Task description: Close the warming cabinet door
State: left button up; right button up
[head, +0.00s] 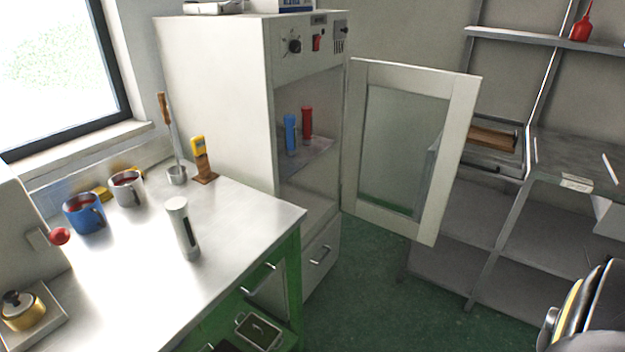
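The warming cabinet (215,95) is a tall white unit beyond the metal counter. Its door (456,160), a pale frame with a glass pane, stands wide open, swung out to the right from hinges on the right side of the opening. Inside, a blue tube (290,134) and a red tube (307,124) stand on a shelf. A knob (295,46) and a red switch (316,43) sit on the panel above the opening. Neither of my grippers shows in the head view.
The counter (130,275) at left carries a blue mug (84,213), a grey mug (127,187) and a white cylinder (182,228). Metal shelving (555,165) stands behind and right of the door. Green floor (365,295) lies open below the door. Unclear rounded parts fill the lower right corner.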

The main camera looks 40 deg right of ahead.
aim_at(462, 90)
jog(key=z, duration=0.15)
jog(key=k, duration=0.6)
jog(key=z, duration=1.7)
jog(key=i, duration=1.1)
jog(key=u, duration=0.65)
jog(key=i, duration=0.85)
jog(key=u, duration=0.6)
jog(key=k, duration=0.75)
jog(key=u, duration=1.1)
jog(key=k, duration=0.15)
jog(key=z, duration=2.6)
jog(key=i, duration=0.9)
jog(key=u, duration=0.55)
